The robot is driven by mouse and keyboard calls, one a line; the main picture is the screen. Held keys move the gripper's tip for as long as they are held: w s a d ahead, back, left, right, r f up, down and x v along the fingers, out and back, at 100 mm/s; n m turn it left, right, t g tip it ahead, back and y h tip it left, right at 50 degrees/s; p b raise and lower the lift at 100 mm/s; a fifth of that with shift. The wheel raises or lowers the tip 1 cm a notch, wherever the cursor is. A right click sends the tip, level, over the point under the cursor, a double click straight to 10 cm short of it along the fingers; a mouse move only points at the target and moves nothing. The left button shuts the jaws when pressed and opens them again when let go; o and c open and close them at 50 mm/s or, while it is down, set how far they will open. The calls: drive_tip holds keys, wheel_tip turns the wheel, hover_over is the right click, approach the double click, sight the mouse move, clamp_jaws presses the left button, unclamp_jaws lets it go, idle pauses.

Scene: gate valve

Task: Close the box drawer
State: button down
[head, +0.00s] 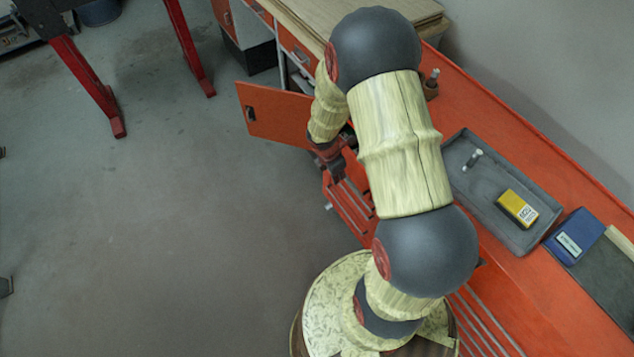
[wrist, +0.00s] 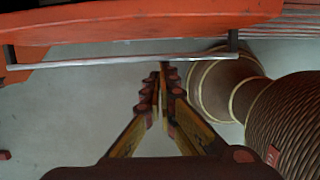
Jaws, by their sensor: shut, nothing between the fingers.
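An orange-red drawer (head: 352,212) juts from the bench front, partly hidden behind my arm in the head view. In the wrist view its orange edge (wrist: 150,25) crosses the top, with a long metal bar handle (wrist: 120,60) below it. My gripper (head: 340,177) is over the drawer area in the head view. It is shut and empty, and its fingertips (wrist: 164,72) appear just below the bar handle in the wrist view. I cannot tell whether they touch it. The drawer's inside is mostly hidden.
An orange cabinet door (head: 275,115) stands open beyond my gripper. The red bench top (head: 490,245) carries a grey tray (head: 490,205) with a yellow box (head: 518,208), and a blue case (head: 574,236).

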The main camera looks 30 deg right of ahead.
drive_tip(key=d+p, duration=0.2)
drive_tip(key=d, duration=0.6)
drive_tip(key=shift+w, duration=0.1)
